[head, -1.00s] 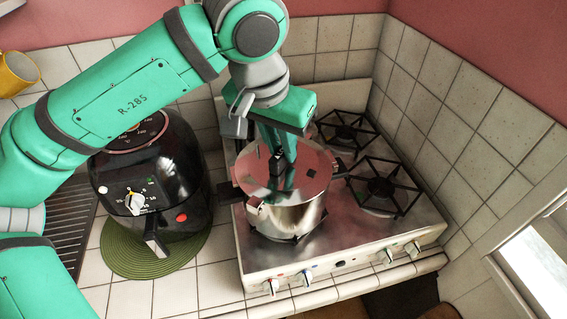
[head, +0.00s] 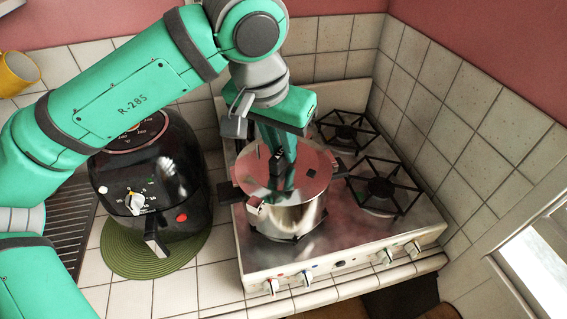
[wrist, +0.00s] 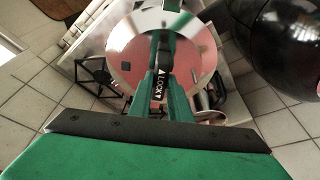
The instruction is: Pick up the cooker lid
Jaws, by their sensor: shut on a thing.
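The cooker lid (head: 312,170) is a shiny round metal disc with reddish reflections, directly above the steel cooker pot (head: 290,219) on the stove. It also shows in the wrist view (wrist: 200,55), with a black part marked "LOCK" (wrist: 159,88) between my fingers. My gripper (head: 278,170) points down from above and is shut on the lid near its middle; the fingers also show in the wrist view (wrist: 160,80). The lid seems slightly raised above the pot rim, but the gap is hard to make out. The grip point is partly hidden by the fingers.
The stove (head: 340,258) has black burner grates (head: 380,187) right of the pot. A black air fryer (head: 150,185) stands close on the left on a green round mat (head: 125,262). Tiled walls close in behind and at the right. A yellow mug (head: 17,72) is far left.

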